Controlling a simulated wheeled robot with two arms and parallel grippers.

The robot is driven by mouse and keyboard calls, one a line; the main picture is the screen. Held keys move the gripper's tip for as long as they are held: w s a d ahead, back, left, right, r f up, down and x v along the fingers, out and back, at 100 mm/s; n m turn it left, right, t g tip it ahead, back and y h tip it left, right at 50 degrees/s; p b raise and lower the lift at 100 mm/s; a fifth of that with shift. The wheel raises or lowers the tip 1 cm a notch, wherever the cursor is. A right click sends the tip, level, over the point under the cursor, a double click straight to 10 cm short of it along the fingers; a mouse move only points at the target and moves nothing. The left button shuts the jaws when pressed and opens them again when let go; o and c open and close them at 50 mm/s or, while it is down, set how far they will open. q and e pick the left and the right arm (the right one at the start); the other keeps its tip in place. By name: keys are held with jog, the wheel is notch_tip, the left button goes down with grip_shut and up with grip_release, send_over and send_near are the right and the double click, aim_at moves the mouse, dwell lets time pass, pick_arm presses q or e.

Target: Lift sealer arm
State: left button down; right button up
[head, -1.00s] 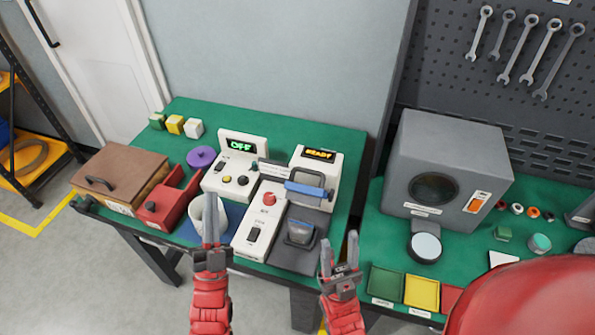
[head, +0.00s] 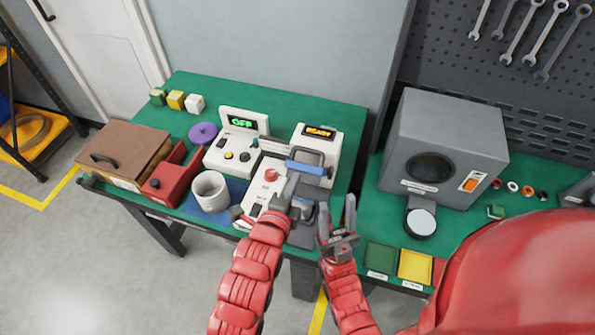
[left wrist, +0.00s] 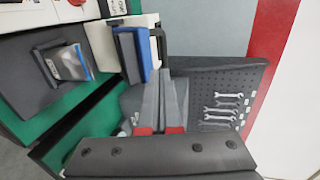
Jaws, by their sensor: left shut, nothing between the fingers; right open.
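The sealer (head: 318,145) is a white unit with a lit amber display. Its sealer arm is a dark bar with a blue handle (head: 306,167); the blue part also shows in the left wrist view (left wrist: 140,55). My left gripper (head: 291,185) is shut and empty, just in front of and below the blue handle, apart from it as far as I can tell. Its closed fingers also show in the left wrist view (left wrist: 165,102), below the blue part. My right gripper (head: 337,222) is open and empty, in front of the bench, right of the left one.
A white control box (head: 262,190) with a red button stands left of the sealer, partly hidden by my left gripper. A white mug (head: 210,190) stands further left. A small clear-topped item (left wrist: 65,62) sits on the dark platform. A grey machine (head: 445,145) stands right.

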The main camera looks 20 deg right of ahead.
aim_at(304, 165)
pick_arm(q)
jog(key=p+x, duration=0.2)
jog(key=x, duration=0.5)
jog(key=shift+w+d+r, duration=0.15)
jog(key=shift+w+d, duration=0.05)
jog(key=shift+w, duration=0.05)
jog(key=shift+p+x, duration=0.5)
jog(key=shift+x, duration=0.3)
jog(key=shift+w, duration=0.1)
